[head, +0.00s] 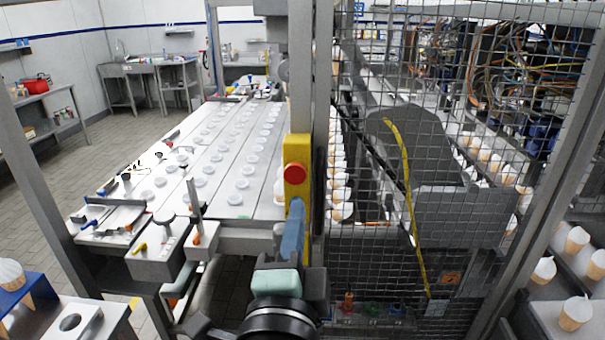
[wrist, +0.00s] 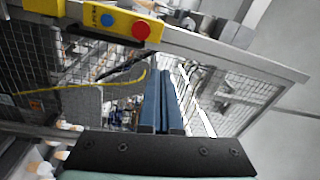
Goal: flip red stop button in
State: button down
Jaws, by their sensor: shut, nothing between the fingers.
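The red stop button (head: 294,173) is a round knob on the front of a yellow control box (head: 298,143) fixed to a grey post. In the wrist view the red button (wrist: 141,30) is at the upper middle, on the tilted yellow box (wrist: 84,12). My gripper (head: 297,202) has blue fingers and is just below the button in the head view. In the wrist view my gripper (wrist: 163,75) is shut and empty, its two fingers side by side. The fingertips appear apart from the button. How far the button is pressed cannot be told.
A blue button (wrist: 108,20) sits beside the red one. A wire mesh fence (head: 370,250) stands right of the post, with a yellow hose (head: 408,190) on it. A conveyor table (head: 225,170) with white discs is at left. White-topped cones (head: 576,312) stand at right.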

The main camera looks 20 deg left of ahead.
aim_at(295, 176)
jog(key=f, duration=0.1)
jog(key=a+f+m, duration=0.1)
jog(key=f+g, duration=0.1)
jog(key=shift+s+a+f+m, duration=0.2)
jog(key=shift+s+a+m, duration=0.1)
jog(key=shift+m, duration=0.1)
jog(key=shift+w, duration=0.1)
jog(key=p+x, duration=0.4)
jog(key=x, duration=0.8)
jog(key=shift+w+a+r+p, duration=0.15)
jog(key=shift+w+p, duration=0.15)
jog(key=shift+w+a, duration=0.2)
jog(key=shift+w, duration=0.4)
jog(key=shift+w, duration=0.1)
